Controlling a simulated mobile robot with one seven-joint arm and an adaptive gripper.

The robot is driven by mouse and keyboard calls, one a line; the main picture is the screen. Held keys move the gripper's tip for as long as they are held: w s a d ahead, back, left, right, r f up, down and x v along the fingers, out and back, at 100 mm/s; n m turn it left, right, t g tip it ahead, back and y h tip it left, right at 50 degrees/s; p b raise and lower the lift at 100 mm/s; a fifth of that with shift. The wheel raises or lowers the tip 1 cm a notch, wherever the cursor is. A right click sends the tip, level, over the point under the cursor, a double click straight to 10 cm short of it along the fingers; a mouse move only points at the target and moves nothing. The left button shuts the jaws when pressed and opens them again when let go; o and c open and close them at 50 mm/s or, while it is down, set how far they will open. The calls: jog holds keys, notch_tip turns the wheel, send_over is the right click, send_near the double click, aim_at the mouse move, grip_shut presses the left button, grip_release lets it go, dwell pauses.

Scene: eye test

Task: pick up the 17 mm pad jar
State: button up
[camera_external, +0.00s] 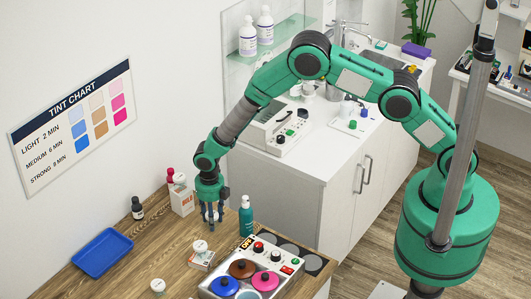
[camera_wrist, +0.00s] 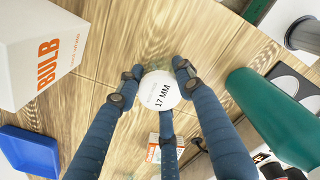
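The 17 mm pad jar shows in the wrist view as a round white lid (camera_wrist: 160,92) marked "17 MM", between the three fingers of my gripper (camera_wrist: 160,88). The fingers stand around the lid and lie very near its edge. I cannot tell whether they touch it. In the external view my gripper (camera_external: 211,218) points straight down, low over the wooden table, and the jar between its fingers is not clear there.
Another (camera_external: 157,286) stands near the front edge. A BULB box (camera_wrist: 35,50) is left, a green bottle (camera_external: 246,216) right. A heater with colored pots (camera_external: 240,269) and a blue tray (camera_external: 102,252) flank the front.

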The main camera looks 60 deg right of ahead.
dwell(0.3)
jog(key=shift+r+b, duration=0.55)
jog(key=shift+r, duration=4.45)
